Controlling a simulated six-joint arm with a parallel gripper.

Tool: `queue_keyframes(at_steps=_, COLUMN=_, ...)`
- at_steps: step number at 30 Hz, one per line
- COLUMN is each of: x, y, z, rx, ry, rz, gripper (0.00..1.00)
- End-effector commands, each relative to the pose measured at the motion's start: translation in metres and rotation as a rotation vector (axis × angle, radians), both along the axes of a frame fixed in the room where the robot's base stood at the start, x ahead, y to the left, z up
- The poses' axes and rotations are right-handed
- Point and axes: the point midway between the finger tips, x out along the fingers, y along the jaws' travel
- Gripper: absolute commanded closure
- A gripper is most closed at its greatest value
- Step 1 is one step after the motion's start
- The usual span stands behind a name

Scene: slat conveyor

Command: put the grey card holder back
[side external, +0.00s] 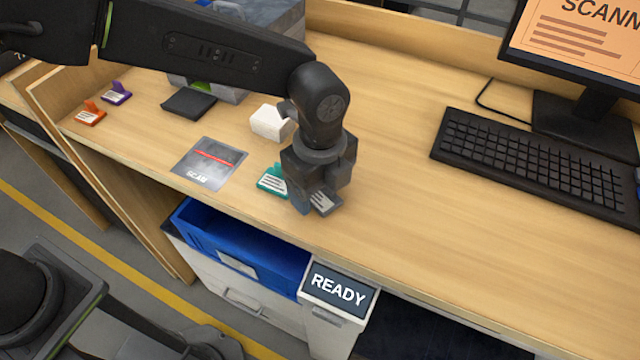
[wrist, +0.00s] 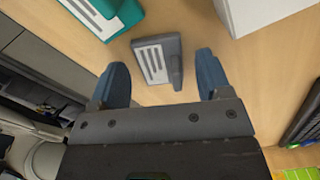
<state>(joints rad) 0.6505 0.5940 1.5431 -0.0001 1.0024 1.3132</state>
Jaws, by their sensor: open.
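The grey card holder (wrist: 156,60) lies on the wooden desk with a white lined label facing up and a raised grey tab at one side. In the side external view the grey card holder (side external: 325,203) shows just below my gripper, partly hidden by it. My gripper (wrist: 166,78) is open, its two blue-grey fingertips apart on either side of the holder's near end. I cannot tell from these views whether the fingers touch it. In the side external view my gripper (side external: 310,200) points down close to the desk top.
A teal card holder (side external: 272,180) lies just left of my gripper, and a white block (side external: 268,123) stands behind. Orange (side external: 90,114) and purple (side external: 117,94) holders sit at far left. A scan mat (side external: 209,163), blue bin (side external: 240,245) and keyboard (side external: 530,160) are around.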

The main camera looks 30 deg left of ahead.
Motion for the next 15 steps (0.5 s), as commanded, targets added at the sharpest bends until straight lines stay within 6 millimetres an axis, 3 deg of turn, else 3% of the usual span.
queue_keyframes(at_steps=5, x=0.001, y=0.0, z=0.026, rx=-0.003, ry=-0.004, rz=0.0, gripper=0.29)
queue_keyframes(at_steps=15, x=0.0, y=0.0, z=0.095, rx=-0.002, ry=-0.003, rz=0.0, gripper=0.29)
